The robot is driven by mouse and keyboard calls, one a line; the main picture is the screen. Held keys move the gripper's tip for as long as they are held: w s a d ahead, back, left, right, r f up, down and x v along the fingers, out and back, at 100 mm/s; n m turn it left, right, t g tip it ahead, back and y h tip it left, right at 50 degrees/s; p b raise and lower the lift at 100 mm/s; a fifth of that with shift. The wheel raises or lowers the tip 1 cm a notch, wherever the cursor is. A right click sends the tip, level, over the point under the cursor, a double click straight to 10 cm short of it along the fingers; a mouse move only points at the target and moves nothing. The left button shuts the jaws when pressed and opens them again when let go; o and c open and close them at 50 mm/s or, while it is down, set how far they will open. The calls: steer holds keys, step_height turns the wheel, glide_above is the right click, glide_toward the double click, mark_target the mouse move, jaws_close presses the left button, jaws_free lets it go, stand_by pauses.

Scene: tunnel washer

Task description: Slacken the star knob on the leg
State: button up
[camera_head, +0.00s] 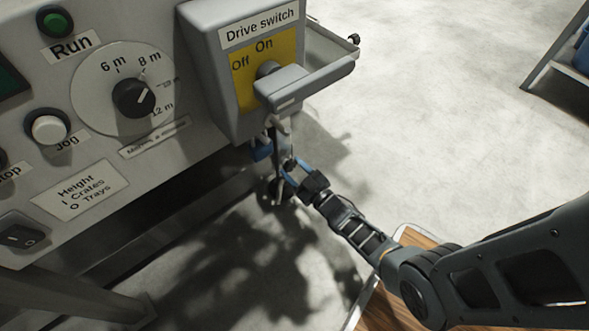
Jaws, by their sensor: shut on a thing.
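A thin upright rod (278,160), which looks like the leg, hangs below the drive switch box. A small dark knob (278,190) shows low on it and looks like the star knob; its lobes are too small to make out. My gripper (285,179) reaches in from the lower right, its blue-edged fingers at the dark knob. It appears shut on the knob, though the fingers and shadow hide part of the contact.
Above is the drive switch box (205,60) with a grey handle (305,83) and a projecting guard (335,45). The control panel (180,25) fills the left. A wooden-topped surface (415,238) lies under my arm. Bare floor (440,130) is open to the right.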

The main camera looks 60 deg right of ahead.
steer(key=n, duration=0.4)
steer(key=shift+n, duration=0.3)
steer(key=n, duration=0.3)
steer(key=shift+f+n, duration=0.1)
steer(key=shift+n, duration=0.3)
steer(key=n, duration=1)
steer(key=shift+n, duration=0.4)
steer(key=n, duration=0.3)
steer(key=shift+f+n, duration=0.1)
steer(key=shift+n, duration=0.2)
steer(key=n, duration=0.6)
steer(key=shift+n, duration=0.4)
steer(key=shift+s, duration=0.1)
steer(key=o, duration=1)
